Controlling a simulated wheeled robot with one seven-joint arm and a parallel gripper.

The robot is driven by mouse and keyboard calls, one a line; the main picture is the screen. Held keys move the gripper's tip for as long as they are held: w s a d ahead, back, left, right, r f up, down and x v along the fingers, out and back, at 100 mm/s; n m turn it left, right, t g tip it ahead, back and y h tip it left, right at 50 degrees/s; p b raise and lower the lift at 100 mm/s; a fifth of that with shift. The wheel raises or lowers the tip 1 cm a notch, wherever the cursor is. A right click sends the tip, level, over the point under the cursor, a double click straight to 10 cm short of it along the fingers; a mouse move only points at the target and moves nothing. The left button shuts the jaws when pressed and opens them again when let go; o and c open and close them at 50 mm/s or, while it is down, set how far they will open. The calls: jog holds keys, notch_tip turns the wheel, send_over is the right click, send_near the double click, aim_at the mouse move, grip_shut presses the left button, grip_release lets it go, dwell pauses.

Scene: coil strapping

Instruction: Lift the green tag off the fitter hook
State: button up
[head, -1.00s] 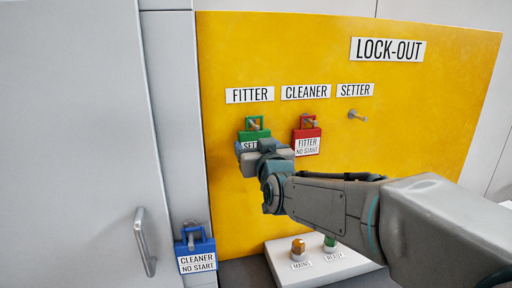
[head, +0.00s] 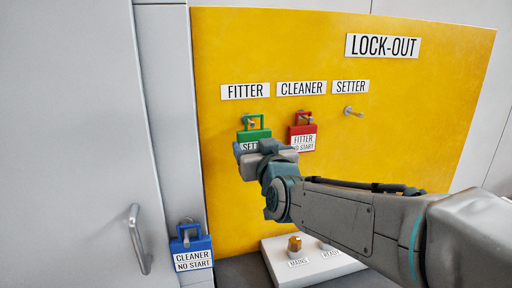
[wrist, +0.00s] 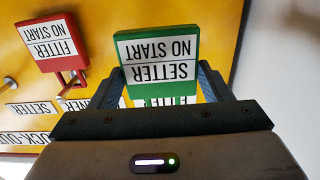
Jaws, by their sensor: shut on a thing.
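The green tag (head: 254,134), marked SETTER, hangs at the fitter hook (head: 252,123) under the FITTER label. The peg shows inside its square loop. In the wrist view the green tag (wrist: 157,50) reads SETTER NO START, upside down. My gripper (head: 258,149) is shut on the tag's body, with one finger on each side in the wrist view (wrist: 163,88). The gripper hides the lower part of the tag in the head view.
A red FITTER tag (head: 302,131) hangs close to the right on the cleaner hook. The setter hook (head: 353,111) is bare. A blue CLEANER tag (head: 191,246) hangs low on the left near a door handle (head: 136,239). A white lamp box (head: 281,262) stands below my arm.

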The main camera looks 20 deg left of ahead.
jog(key=shift+s+d, duration=0.1)
dwell(0.3)
jog(key=shift+b+v, duration=0.5)
jog(key=shift+v, duration=2.4)
